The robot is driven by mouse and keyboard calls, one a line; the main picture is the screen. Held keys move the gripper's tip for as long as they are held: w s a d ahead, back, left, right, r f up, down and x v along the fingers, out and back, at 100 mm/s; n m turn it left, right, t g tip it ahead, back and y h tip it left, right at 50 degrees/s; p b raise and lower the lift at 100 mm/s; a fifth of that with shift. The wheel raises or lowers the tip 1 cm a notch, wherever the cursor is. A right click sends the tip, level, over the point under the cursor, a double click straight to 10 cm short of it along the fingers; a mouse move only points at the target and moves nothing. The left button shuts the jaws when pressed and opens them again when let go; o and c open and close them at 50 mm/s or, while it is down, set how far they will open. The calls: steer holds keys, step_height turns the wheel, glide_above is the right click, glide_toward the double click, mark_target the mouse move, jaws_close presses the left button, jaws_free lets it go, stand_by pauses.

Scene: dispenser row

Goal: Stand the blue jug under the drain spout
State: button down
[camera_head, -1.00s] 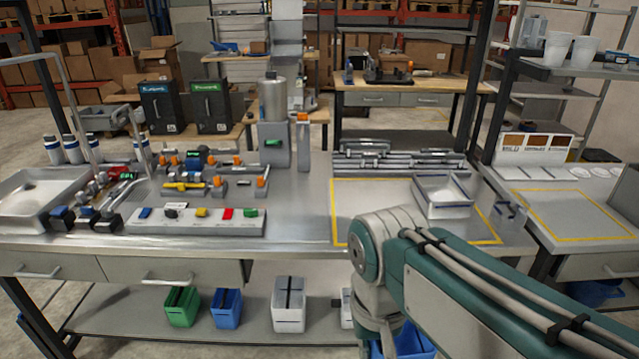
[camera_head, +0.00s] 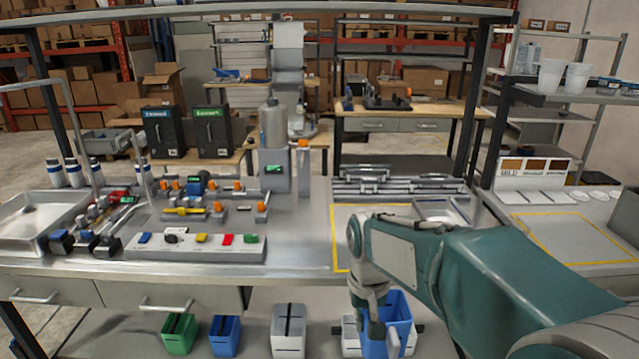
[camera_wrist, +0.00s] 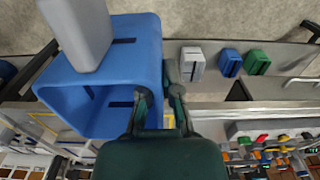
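The blue jug (camera_head: 398,305) is an open-topped, square container with a pale grey handle (camera_head: 393,340), in front of the bench's lower shelf. It fills the upper left of the wrist view (camera_wrist: 145,50), its open side facing the camera. My gripper (camera_wrist: 158,96) has one finger on each side of the jug's wall at the rim and looks shut on it. In the head view, the gripper (camera_head: 374,318) is at the jug's left side, partly hidden. I cannot tell which fitting is the drain spout; pipes and valves (camera_head: 205,200) stand on the bench left of the steel tank (camera_head: 273,125).
Green (camera_head: 179,333), small blue (camera_head: 225,335) and white (camera_head: 288,330) containers stand on the lower shelf. A sink (camera_head: 35,215) and a button panel (camera_head: 196,247) are on the bench. An upper beam crosses above the bench.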

steer(key=w+d+f, duration=0.4)
steer(key=w+f, duration=0.3)
steer(key=f, duration=0.1)
steer(key=w+d+f, duration=0.3)
steer(key=w+f, duration=0.4)
steer(key=f, duration=0.1)
steer(key=s+f, duration=0.4)
steer(key=f, duration=0.2)
steer(key=shift+d+m, duration=0.15)
steer(key=shift+m, duration=0.15)
steer(key=shift+w, duration=0.1)
